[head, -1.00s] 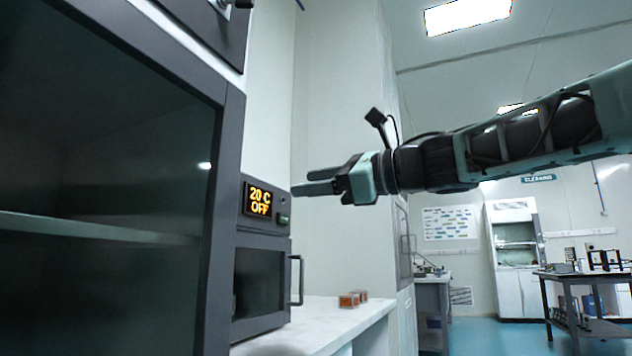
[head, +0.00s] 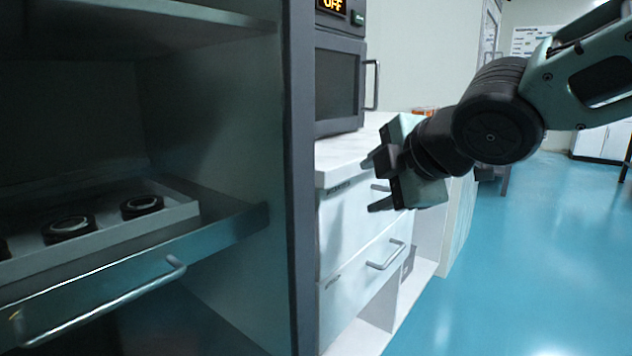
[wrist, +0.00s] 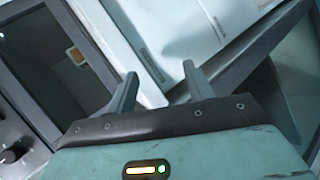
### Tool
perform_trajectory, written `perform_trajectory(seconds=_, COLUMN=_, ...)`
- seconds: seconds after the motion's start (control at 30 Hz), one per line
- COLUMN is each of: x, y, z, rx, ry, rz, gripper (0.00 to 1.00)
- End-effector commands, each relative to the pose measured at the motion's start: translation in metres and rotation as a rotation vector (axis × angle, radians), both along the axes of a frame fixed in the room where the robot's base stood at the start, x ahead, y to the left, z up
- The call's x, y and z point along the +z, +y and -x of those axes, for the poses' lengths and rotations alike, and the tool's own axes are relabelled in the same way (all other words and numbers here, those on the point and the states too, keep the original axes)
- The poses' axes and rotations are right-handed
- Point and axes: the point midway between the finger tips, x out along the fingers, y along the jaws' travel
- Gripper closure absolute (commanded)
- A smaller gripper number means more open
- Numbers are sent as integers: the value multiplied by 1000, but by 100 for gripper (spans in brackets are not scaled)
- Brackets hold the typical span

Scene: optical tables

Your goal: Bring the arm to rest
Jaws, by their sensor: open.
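My gripper (head: 375,183) is open and empty. In the head view it hangs in the air in front of the white drawer unit (head: 345,220), with its two fingers pointing left. My arm runs from it to the upper right, bent at a dark joint. In the wrist view the two fingers of my gripper (wrist: 158,88) stand apart with nothing between them. Beyond them lie a white surface and a grey frame edge.
A dark-framed cabinet on the left holds a tray (head: 130,230) with several round black parts. An oven (head: 338,85) with a handle stands on the white counter (head: 340,160). An orange item (head: 425,110) sits on the counter behind my gripper. Blue floor (head: 530,250) is clear at right.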

Motion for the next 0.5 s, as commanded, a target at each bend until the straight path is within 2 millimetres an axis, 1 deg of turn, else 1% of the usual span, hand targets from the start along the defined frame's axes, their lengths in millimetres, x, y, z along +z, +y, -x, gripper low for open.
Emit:
perform_trajectory(seconds=0.03, x=-32, y=-2, z=22, rx=-92, ry=142, rz=-52, gripper=48)
perform_trajectory(seconds=0.07, x=-49, y=-5, z=35, rx=-154, ry=223, rz=-83, gripper=48)
perform_trajectory(seconds=0.1, x=-71, y=-8, z=54, rx=-237, ry=328, rz=-118, gripper=48)
perform_trajectory(seconds=0.17, x=-100, y=-13, z=82, rx=-362, ry=470, rz=-160, gripper=48)
perform_trajectory(seconds=0.2, x=-116, y=-17, z=101, rx=-442, ry=555, rz=-179, gripper=48)
perform_trajectory(seconds=0.27, x=-137, y=-23, z=128, rx=-558, ry=666, rz=-199, gripper=48)
perform_trajectory(seconds=0.3, x=-148, y=-27, z=145, rx=-630, ry=731, rz=-208, gripper=48)
perform_trajectory(seconds=0.37, x=-163, y=-33, z=170, rx=-734, ry=818, rz=-214, gripper=48)
perform_trajectory(seconds=0.4, x=-171, y=-37, z=186, rx=-803, ry=870, rz=-214, gripper=48)
perform_trajectory(seconds=0.47, x=-182, y=-42, z=210, rx=-904, ry=941, rz=-211, gripper=48)
perform_trajectory(seconds=0.5, x=-188, y=-46, z=225, rx=-971, ry=985, rz=-208, gripper=48)
